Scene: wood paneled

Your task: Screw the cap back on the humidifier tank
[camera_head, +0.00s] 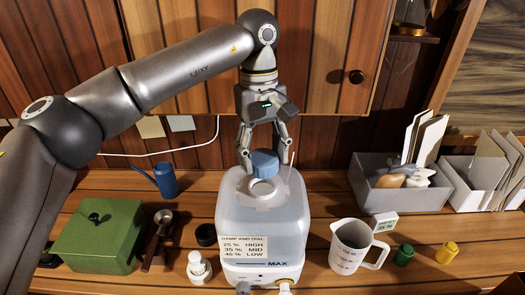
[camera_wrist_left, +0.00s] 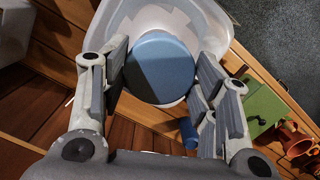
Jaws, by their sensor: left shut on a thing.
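The humidifier tank (camera_head: 240,205) is a translucent white container standing at the middle of the counter, with its round neck (camera_head: 262,188) on top. The blue cap (camera_head: 265,163) is level, at the far side of the neck in the head view; whether it touches the tank is unclear. My left gripper (camera_head: 265,155) points down and is shut on the cap, one finger on each side. In the left wrist view the cap (camera_wrist_left: 160,67) sits between the finger pads, over the white tank (camera_wrist_left: 208,28), and hides the neck. My right gripper is not in view.
A measuring jug (camera_head: 348,248), a small display (camera_head: 384,221) and grey bins (camera_head: 390,195) stand right. A wooden cabinet (camera_head: 330,60) is behind my arm.

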